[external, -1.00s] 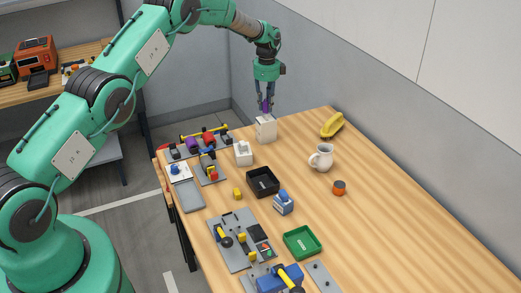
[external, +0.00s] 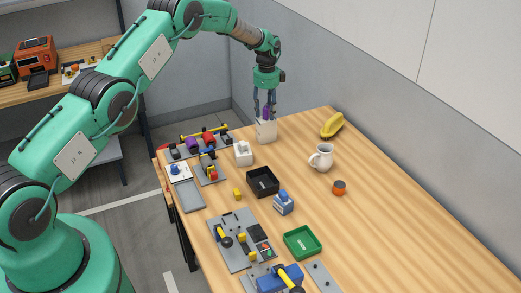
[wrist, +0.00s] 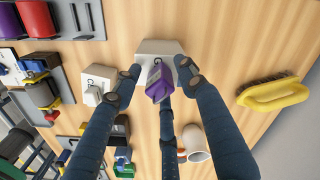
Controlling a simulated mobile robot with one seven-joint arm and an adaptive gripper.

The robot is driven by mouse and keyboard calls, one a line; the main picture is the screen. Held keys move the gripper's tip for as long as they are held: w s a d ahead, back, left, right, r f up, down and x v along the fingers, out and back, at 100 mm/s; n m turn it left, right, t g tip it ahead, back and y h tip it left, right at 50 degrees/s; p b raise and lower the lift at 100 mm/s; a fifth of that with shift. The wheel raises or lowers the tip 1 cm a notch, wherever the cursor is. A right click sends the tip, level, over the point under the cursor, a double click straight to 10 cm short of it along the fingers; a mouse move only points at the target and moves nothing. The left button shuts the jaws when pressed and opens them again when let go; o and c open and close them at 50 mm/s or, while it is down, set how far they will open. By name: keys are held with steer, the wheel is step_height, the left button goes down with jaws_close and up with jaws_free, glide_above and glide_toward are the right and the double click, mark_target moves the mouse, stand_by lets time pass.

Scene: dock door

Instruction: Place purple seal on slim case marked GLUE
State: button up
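The purple seal (external: 266,113) stands on top of a white slim case (external: 266,131) at the far end of the table. In the wrist view the seal (wrist: 159,82) sits at the white case (wrist: 160,48), whose lettering I cannot read. My gripper (external: 266,117) points straight down over the case. The underside of the seal is hidden.
A second white block (external: 243,153) stands close by on the left. A rack of coloured items (external: 196,143) lies further left. A black tray (external: 262,182), white jug (external: 321,157) and yellow brush (external: 332,125) stand around. The table's right side is mostly clear.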

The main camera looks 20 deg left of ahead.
mark_target(266, 107)
steer(key=shift+r, duration=0.1)
step_height(266, 107, up, 12)
steer(key=b, duration=0.1)
stand_by(0.9)
steer(key=shift+r, duration=0.15)
stand_by(0.4)
